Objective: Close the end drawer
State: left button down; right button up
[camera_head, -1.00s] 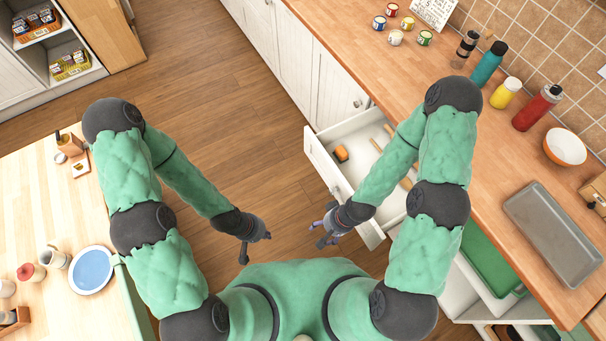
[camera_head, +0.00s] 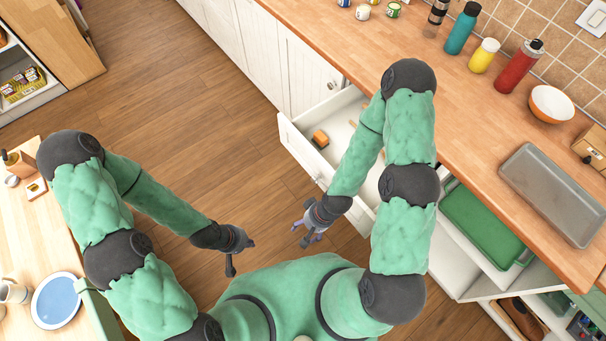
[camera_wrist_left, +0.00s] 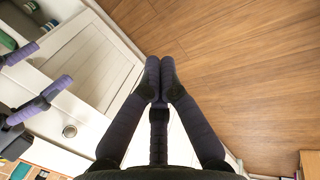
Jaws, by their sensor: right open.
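Nearer the counter's end, another pulled-out compartment (camera_head: 462,262) holds a green tray (camera_head: 486,226). I cannot tell which is the end drawer. My right gripper (camera_head: 308,236) is open and empty, just off the first drawer's front; its fingers also show in the left wrist view (camera_wrist_left: 42,100). My left gripper (camera_head: 232,262) is over the floor. In the left wrist view its fingertips (camera_wrist_left: 160,64) are together with nothing between them.
The counter (camera_head: 470,120) carries bottles, a bowl (camera_head: 550,104) and a grey tray (camera_head: 553,195). A wooden table (camera_head: 30,225) with a blue plate (camera_head: 57,300) stands at the left. Open wooden floor (camera_head: 215,130) lies between them.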

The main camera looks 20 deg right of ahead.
pick_arm(q)
jog(key=s+f+n+g+b, duration=0.3)
jog(key=s+f+n+b, duration=0.15)
jog(key=f, duration=0.45)
jog(key=n+t+h+p, duration=0.1)
jog(key=n+t+h, duration=0.8)
jog(key=n+h, duration=0.55)
send_near(310, 164)
jog(key=shift+n+y, duration=0.5)
jog(key=shift+y, duration=0.45)
jog(key=b+x, duration=0.1)
jog(key=x, duration=0.1)
jog(key=r+b+x, duration=0.1)
jog(key=x, duration=0.1)
jog(key=b+x, duration=0.1)
jog(key=x, duration=0.2)
jog(key=shift+s+r, duration=0.15)
pick_arm(e)
notch_tip(310, 164, down, 8)
jog(key=shift+f, duration=0.2)
